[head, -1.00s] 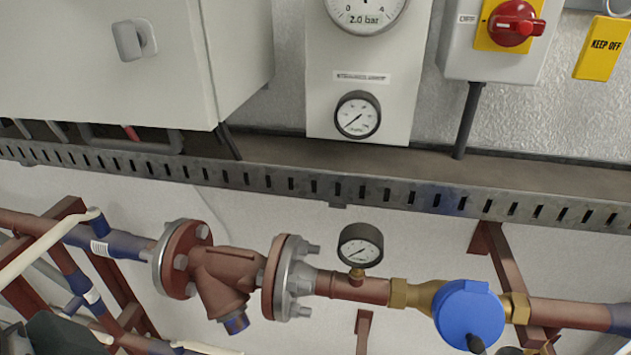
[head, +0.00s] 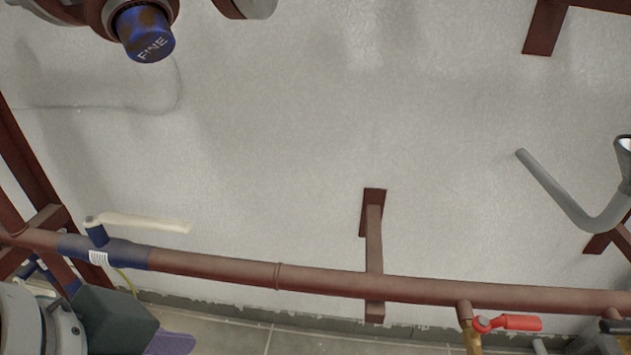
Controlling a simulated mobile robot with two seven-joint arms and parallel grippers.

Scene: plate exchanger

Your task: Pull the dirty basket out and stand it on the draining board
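Neither a dirty basket nor a draining board can be made out in this view. The lower end of a strainer body with a blue cap (head: 147,33) marked "FINE" shows at the top left. The rest of that body is cut off by the top edge. A dark block with a purple tip (head: 170,343), which seems to be my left gripper, is at the bottom left corner, well below the cap. The bottom edge cuts it off, and its opening does not show. My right gripper is not in view.
A brown pipe (head: 330,285) runs across the lower part, held by a wall bracket (head: 373,225). A cream lever (head: 145,222) sits at its left, a red valve handle (head: 510,322) at its right. A grey bent pipe with a funnel (head: 590,220) is at right. The wall between is bare.

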